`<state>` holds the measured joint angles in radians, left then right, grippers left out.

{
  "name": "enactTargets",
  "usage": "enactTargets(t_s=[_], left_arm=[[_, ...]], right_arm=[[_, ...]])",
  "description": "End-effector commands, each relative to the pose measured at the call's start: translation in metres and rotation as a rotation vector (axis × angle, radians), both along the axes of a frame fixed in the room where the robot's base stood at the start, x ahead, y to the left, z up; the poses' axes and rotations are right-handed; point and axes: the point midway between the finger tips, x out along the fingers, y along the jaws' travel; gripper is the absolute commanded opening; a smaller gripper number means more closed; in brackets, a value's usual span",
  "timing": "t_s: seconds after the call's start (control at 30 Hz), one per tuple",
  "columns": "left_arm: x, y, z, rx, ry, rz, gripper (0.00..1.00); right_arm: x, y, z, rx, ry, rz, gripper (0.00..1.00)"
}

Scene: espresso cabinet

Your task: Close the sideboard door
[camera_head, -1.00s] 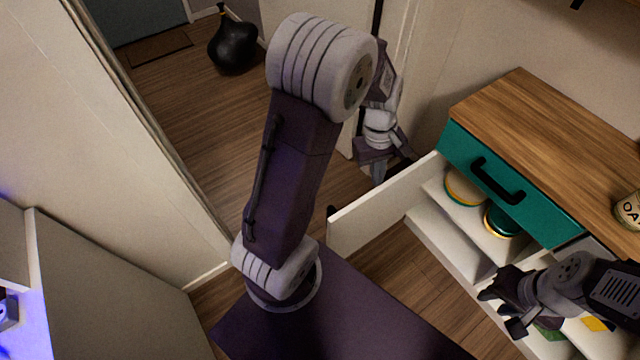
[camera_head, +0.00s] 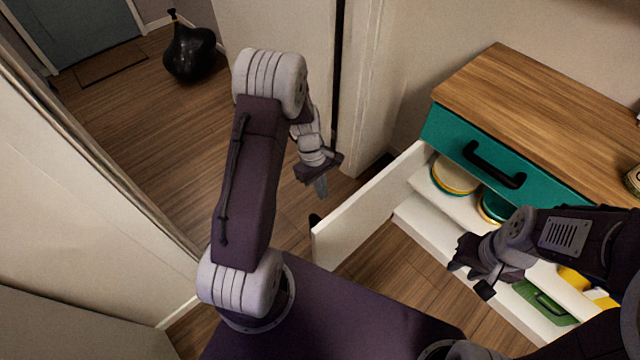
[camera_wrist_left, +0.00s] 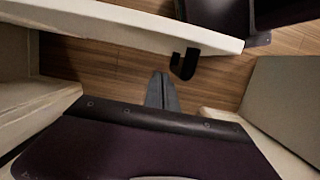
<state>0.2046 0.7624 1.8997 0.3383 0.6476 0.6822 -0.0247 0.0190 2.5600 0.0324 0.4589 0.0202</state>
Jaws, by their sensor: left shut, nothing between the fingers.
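The sideboard door (camera_head: 370,205) is a white panel standing open, swung out from the sideboard's left end. Its black handle (camera_head: 315,220) shows at the free edge, and also in the left wrist view (camera_wrist_left: 185,64). My left gripper (camera_head: 321,187) is shut and empty, on the handle side of the door and apart from it in the picture. In the left wrist view its closed fingertips (camera_wrist_left: 162,90) point toward the floor near the handle. My right gripper (camera_head: 470,275) has its fingers apart and empty, in front of the sideboard's open shelves.
The sideboard has a wooden top (camera_head: 540,100) and a teal drawer (camera_head: 500,165). Dishes (camera_head: 455,178) and a green item (camera_head: 545,302) sit on its shelves. A wall edge (camera_head: 365,90) stands behind my left gripper. A black vase (camera_head: 190,52) is far off; wooden floor lies between.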

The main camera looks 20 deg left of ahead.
Motion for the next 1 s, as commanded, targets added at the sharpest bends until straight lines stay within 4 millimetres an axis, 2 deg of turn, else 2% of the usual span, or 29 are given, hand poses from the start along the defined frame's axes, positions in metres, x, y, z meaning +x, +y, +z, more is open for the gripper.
enactTargets(t_s=[0.03,0.13,0.23,0.4,0.83,1.0], left_arm=[[-0.002,-0.003,-0.015,0.000,0.004,-0.001,0.00],[-0.004,-0.009,-0.031,0.000,0.002,-0.001,0.00],[-0.011,-0.026,-0.027,0.000,0.000,-0.003,0.00],[-0.017,-0.040,-0.026,0.000,0.001,-0.001,0.00],[-0.018,-0.044,-0.025,0.000,0.000,0.000,0.00],[-0.017,-0.056,-0.024,0.000,0.002,0.006,0.00]], right_arm=[[0.000,0.000,-0.008,0.000,0.000,0.000,0.32],[0.000,0.000,-0.012,0.000,0.000,0.000,0.32],[0.000,0.000,-0.013,0.000,0.000,0.000,0.32],[0.000,0.000,-0.015,0.000,0.000,0.000,0.32],[0.000,0.000,-0.015,0.000,0.000,0.000,0.32],[0.000,0.000,-0.009,0.000,0.000,0.000,0.32]])
